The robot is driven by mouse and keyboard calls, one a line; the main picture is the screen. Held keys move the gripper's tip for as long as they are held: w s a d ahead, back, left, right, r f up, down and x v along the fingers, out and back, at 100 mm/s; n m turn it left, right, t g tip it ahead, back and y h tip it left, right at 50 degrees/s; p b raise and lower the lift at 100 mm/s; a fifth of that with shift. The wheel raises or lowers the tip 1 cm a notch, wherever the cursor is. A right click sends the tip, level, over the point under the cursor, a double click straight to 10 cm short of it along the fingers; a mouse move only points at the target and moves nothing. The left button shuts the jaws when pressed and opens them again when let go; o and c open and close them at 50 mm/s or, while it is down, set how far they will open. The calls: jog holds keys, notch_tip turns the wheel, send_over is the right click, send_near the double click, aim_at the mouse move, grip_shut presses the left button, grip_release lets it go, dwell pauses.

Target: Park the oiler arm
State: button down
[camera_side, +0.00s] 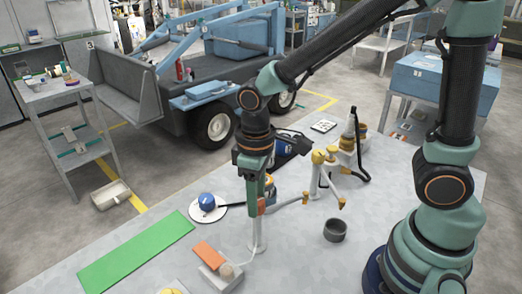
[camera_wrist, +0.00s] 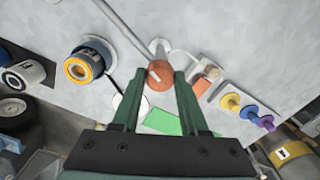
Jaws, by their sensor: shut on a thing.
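My gripper (camera_side: 259,205) points down over the table's middle. It is shut on an orange knob (camera_wrist: 160,76), which sits between its fingertips in the wrist view. A thin grey bar (camera_wrist: 122,27), apparently the oiler arm, runs from the knob to the upper left. In the side view the bar (camera_side: 284,204) reaches right toward a white stand with yellow joints (camera_side: 318,172). A pale upright post (camera_side: 257,236) stands just below my gripper; whether the arm touches it I cannot tell. The fingers partly hide the knob in the side view.
A green mat (camera_side: 137,250) lies at the left. A blue-topped reel on a white disc (camera_side: 207,204) is behind it. Bare table lies between these.

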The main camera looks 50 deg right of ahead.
jog(key=m, duration=0.6)
jog(key=shift+r+m, duration=0.1)
jog(key=shift+m, duration=0.2)
dwell(0.5)
jog(key=shift+c, duration=2.1)
grip_release()
notch_tip(320, 180, up, 12)
jog(key=s+d+n+t, duration=0.1)
jog(key=d+t, duration=0.4)
jog(key=d, duration=0.6)
jog(key=shift+s+d+r+n+t, duration=0.2)
jog(key=shift+s+d+n+t, duration=0.1)
jog(key=shift+s+n, duration=0.15)
